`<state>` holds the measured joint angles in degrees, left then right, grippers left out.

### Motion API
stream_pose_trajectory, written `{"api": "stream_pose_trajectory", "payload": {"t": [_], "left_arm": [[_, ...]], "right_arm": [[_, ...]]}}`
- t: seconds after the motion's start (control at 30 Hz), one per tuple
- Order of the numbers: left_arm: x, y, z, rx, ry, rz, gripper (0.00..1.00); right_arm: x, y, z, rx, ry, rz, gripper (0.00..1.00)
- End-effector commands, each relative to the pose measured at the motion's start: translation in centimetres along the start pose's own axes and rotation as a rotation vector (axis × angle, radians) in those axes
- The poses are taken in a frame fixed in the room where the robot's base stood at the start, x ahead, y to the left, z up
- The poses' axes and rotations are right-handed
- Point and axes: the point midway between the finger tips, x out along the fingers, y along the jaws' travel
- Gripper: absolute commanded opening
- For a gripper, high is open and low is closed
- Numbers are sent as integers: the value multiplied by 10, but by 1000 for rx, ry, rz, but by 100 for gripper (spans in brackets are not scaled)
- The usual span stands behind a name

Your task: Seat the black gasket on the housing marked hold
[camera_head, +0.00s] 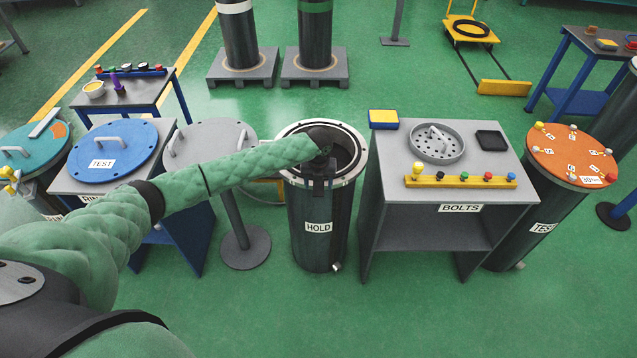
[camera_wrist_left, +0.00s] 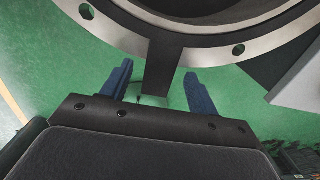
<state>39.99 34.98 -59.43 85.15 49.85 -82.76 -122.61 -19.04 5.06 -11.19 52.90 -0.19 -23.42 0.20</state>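The housing marked HOLD (camera_head: 318,248) is a dark upright cylinder in the middle of the head view, with a pale bolt-holed flange (camera_wrist_left: 228,55) on top. The black gasket (camera_head: 355,148) shows as a dark ring around the opening, inside the flange's holes, and appears to lie on the flange. Its dark tab (camera_wrist_left: 165,66) sticks out over the flange. My left gripper (camera_head: 321,182) points down at the near rim. In the wrist view its two blue fingers (camera_wrist_left: 160,72) stand apart on either side of the tab, with gaps visible. My right gripper is not in view.
Left are a grey disc on a stand (camera_head: 228,135) and a blue TEST lid (camera_head: 98,143).

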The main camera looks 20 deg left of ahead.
Motion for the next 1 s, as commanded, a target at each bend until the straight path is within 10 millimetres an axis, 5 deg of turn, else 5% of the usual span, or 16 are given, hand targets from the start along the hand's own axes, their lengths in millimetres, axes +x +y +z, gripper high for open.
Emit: {"api": "stream_pose_trajectory", "payload": {"t": [1.0], "left_arm": [[-34,0,0,0,0,0,59]], "right_arm": [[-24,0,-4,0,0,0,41]]}}
